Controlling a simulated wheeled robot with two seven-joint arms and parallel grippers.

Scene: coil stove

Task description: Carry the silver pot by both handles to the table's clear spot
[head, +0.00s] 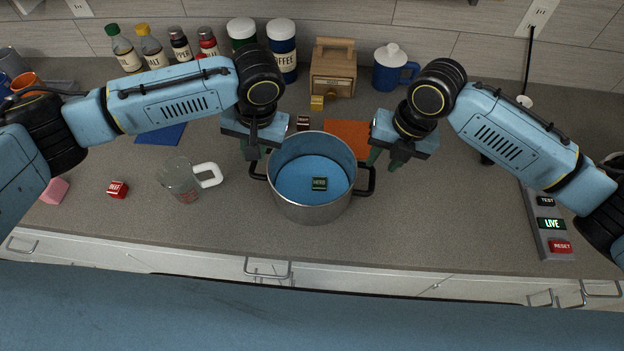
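The silver pot (312,212) stands upright on the grey counter, with a blue inside and a small dark green cube (319,184) labelled HERB in it. Its black left handle (257,171) and black right handle (369,184) stick out at the sides. My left gripper (252,152) points down just above and behind the left handle; its fingers are partly hidden, so its opening is unclear. My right gripper (385,160) points down above and behind the right handle, with its green fingers apart and nothing between them.
A glass mug (180,180) stands left of the pot, with a red cube (118,189) and pink block (54,190) farther left. An orange mat (348,136) lies behind the pot. Jars, a wooden box (333,70) and a blue mug (392,70) line the back. A button panel (546,215) is right.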

